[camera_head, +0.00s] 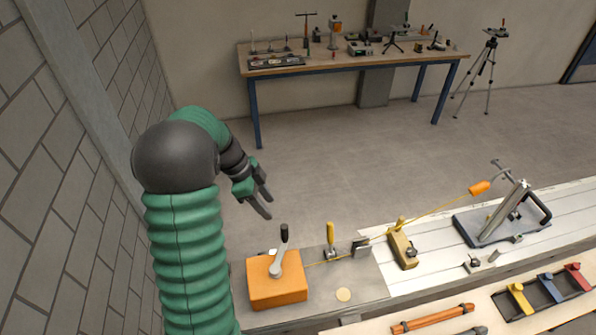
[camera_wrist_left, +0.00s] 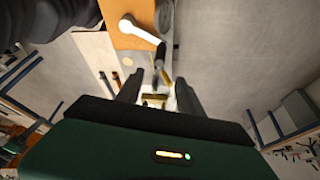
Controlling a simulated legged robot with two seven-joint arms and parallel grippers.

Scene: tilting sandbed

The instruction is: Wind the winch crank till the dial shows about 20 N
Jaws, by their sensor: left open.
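The winch is an orange box (camera_head: 277,291) at the near left end of the bench. Its crank (camera_head: 277,265) has a pale grey arm and an upright black knob (camera_head: 284,233). My left gripper (camera_head: 267,204) is open and empty, up and left of the knob and apart from it. In the left wrist view the crank arm (camera_wrist_left: 140,30) and the black knob (camera_wrist_left: 160,53) show beyond the open fingers (camera_wrist_left: 157,90). A yellow cord (camera_head: 437,211) runs from the winch side rightward. I cannot make out a dial reading. My right gripper is out of view.
A yellow-handled lever (camera_head: 330,236), a metal bracket (camera_head: 361,247) and a yellow block (camera_head: 403,250) stand right of the winch. A grey stand (camera_head: 500,215) is farther right. A tool tray (camera_head: 545,292) lies in front. A brick wall (camera_head: 60,190) is at left.

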